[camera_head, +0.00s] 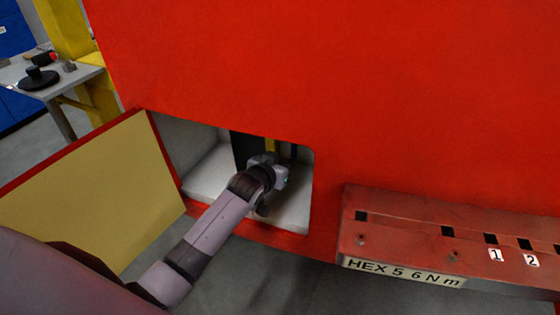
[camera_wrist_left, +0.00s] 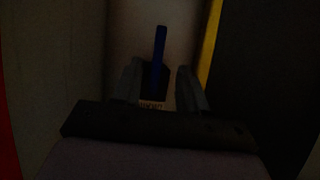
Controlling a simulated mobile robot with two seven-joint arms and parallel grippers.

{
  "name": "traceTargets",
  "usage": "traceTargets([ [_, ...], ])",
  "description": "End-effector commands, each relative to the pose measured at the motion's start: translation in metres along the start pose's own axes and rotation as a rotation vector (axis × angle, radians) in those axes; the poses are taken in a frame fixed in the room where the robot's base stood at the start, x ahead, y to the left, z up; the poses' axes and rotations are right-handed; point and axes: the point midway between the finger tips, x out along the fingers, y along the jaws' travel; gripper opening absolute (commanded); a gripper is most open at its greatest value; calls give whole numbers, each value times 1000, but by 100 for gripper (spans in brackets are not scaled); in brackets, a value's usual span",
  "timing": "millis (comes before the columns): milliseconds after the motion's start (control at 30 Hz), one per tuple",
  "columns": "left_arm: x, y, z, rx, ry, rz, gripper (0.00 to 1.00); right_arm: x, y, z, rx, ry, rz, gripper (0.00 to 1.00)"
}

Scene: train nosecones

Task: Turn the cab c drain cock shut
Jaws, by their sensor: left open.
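My left gripper (camera_head: 280,172) reaches into an open recess in the red nosecone (camera_head: 330,80). In the left wrist view its two fingers (camera_wrist_left: 160,88) stand apart, and it is open. A blue upright handle (camera_wrist_left: 160,52) shows between and beyond the fingers, above a dark body with a small pale label (camera_wrist_left: 151,104). It looks like the drain cock, but the label is too dark to read. I cannot tell whether the fingers touch the handle. In the head view the handle is hidden behind my gripper and arm. My right gripper is not in view.
The recess (camera_head: 200,177) has pale walls, with a yellow strip (camera_head: 270,145) and a dark panel inside. Its open door (camera_head: 95,185) hangs at the left. A red ledge (camera_head: 400,235) marked "HEX 5 6 N m" juts out at the right. A table (camera_head: 85,73) stands far left.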

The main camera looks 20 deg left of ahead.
Motion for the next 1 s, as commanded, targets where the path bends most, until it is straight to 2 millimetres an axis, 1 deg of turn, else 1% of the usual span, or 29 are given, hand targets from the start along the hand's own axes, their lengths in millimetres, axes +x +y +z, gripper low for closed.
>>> traceTargets([
  [100, -6, 0, 0, 0, 1, 0, 43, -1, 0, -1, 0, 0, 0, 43],
  [200, -9, 0, 0, 0, 1, 0, 43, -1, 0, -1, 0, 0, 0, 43],
  [633, -9, 0, 0, 0, 1, 0, 43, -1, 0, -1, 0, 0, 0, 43],
  [733, -11, 0, 4, 1, -3, 2, 43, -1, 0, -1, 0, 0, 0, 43],
  [767, -12, 1, 9, 3, -7, 3, 43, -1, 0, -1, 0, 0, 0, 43],
  [867, -24, 4, 33, 10, -28, 14, 43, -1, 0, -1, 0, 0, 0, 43],
  [967, -46, 10, 69, 22, -58, 33, 43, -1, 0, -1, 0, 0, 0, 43],
  [1000, -57, 13, 86, 26, -71, 42, 43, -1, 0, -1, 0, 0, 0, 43],
])
